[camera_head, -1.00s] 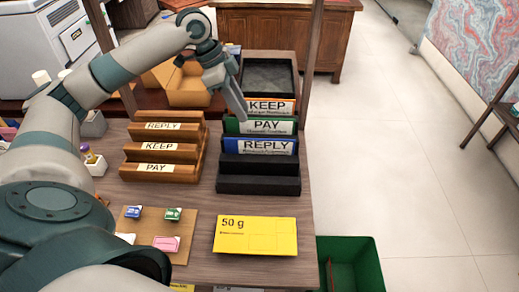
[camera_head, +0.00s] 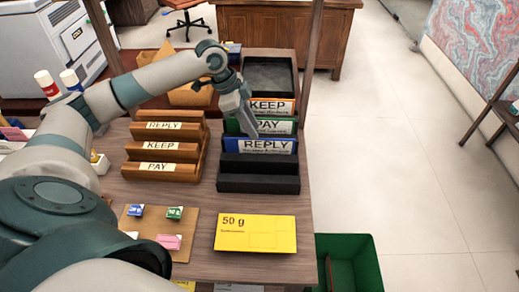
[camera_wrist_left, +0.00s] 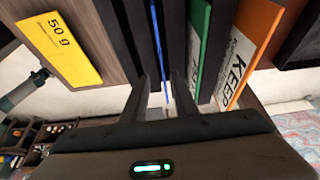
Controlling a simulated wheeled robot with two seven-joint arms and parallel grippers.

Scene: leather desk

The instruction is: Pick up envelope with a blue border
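The blue-bordered envelope (camera_head: 266,147), marked REPLY, stands upright in the black rack (camera_head: 258,184), in front of the green PAY envelope (camera_head: 282,126) and the orange KEEP envelope (camera_head: 270,106). In the left wrist view the blue one shows edge-on as a thin blue strip (camera_wrist_left: 157,45). My left gripper (camera_head: 253,134) is at the top of this envelope, left of its middle. In the wrist view its two dark fingers (camera_wrist_left: 162,94) are apart, with the blue strip lined up between them. Contact cannot be told. My right gripper is not in view.
A wooden rack (camera_head: 160,150) with REPLY, KEEP and PAY labels stands left of the black rack. A yellow 50 g card (camera_head: 256,233) and a stamp board (camera_head: 185,250) lie in front. A green bin (camera_head: 350,262) stands by the desk's right edge.

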